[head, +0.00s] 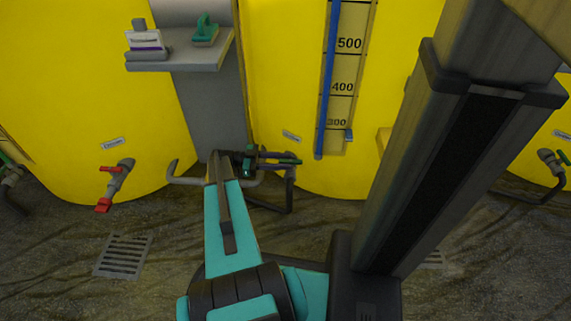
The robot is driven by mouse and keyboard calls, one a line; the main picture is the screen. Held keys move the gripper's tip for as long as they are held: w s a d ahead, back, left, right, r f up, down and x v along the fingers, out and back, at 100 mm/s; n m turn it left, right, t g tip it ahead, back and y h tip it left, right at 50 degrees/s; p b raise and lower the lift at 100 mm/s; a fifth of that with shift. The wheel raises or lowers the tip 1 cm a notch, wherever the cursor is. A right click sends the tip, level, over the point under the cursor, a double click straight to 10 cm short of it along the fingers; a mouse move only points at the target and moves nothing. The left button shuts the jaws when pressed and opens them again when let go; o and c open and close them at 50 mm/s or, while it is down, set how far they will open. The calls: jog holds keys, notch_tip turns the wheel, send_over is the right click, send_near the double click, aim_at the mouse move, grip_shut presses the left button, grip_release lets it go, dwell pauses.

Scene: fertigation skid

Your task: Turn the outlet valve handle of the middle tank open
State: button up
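The middle tank (282,80) is the yellow one with the scale and blue level tube. The valve body is partly hidden.
The left tank (80,90) has a red-handled valve (113,183). A green-handled valve (551,160) is at the right tank. A grey shelf (185,55) with small items stands above my gripper. A dark bent pipe (290,190) runs below the valve. A floor drain (123,257) lies left.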

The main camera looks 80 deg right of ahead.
jog(key=shift+s+d, duration=0.1)
jog(key=shift+s, duration=0.5)
grip_shut()
